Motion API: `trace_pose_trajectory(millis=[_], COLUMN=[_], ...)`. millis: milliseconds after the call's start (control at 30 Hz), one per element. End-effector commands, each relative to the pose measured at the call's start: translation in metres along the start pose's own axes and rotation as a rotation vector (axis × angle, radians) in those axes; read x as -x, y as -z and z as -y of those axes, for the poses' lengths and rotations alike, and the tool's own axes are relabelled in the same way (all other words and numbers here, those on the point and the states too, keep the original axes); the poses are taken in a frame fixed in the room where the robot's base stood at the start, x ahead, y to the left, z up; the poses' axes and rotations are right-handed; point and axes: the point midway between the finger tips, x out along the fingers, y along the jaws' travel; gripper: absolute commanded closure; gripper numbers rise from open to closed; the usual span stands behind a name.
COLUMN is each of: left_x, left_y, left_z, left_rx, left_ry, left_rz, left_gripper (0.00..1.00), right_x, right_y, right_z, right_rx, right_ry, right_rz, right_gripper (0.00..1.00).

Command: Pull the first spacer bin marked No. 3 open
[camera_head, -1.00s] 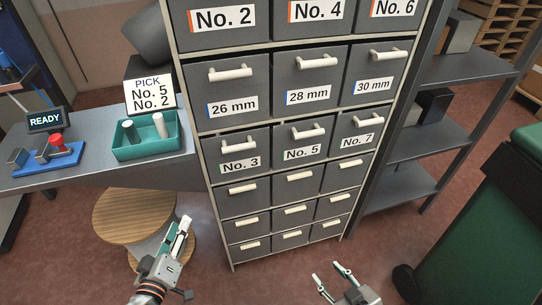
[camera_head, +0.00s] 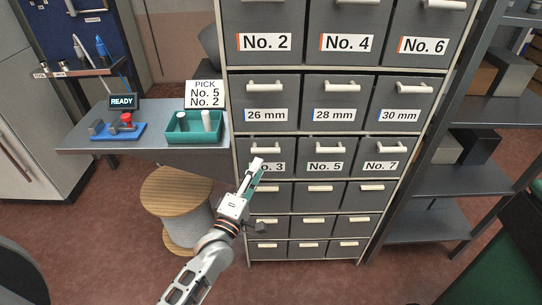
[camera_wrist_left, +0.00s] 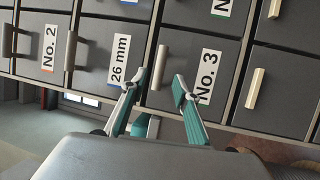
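The dark grey bin marked No. 3 (camera_head: 284,150) is at the left end of the third row in the rack and looks shut. Its label is partly covered by my left gripper (camera_head: 256,168) in the head view. In the left wrist view the No. 3 bin (camera_wrist_left: 186,48) shows with its label turned sideways. Its pale bar handle (camera_wrist_left: 160,66) lies in line with the gap between the left fingertips (camera_wrist_left: 160,80). The left fingers are spread and hold nothing. I cannot tell whether a finger touches the handle. My right gripper is out of view.
Bin No. 5 (camera_head: 325,153) is right of No. 3, and the 26 mm bin (camera_head: 270,100) is above it. A bench (camera_head: 80,141) with a green tray (camera_head: 190,137) stands left. A wooden spool (camera_head: 177,190) is below it. A shelf (camera_head: 440,218) stands right.

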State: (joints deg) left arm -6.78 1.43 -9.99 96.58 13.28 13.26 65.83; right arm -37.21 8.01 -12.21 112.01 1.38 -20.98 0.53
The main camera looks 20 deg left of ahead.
Motion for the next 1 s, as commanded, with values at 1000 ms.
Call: trace_pose_trajectory(millis=[1000], left_x=[-0.067], left_y=[0.0], left_z=[0.0], left_rx=[-0.003], left_ry=[0.001], left_rz=[0.001], left_gripper=[1.0], right_x=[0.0], right_y=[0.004], right_z=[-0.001], right_rx=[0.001], right_ry=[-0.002], right_rz=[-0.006], right_gripper=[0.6])
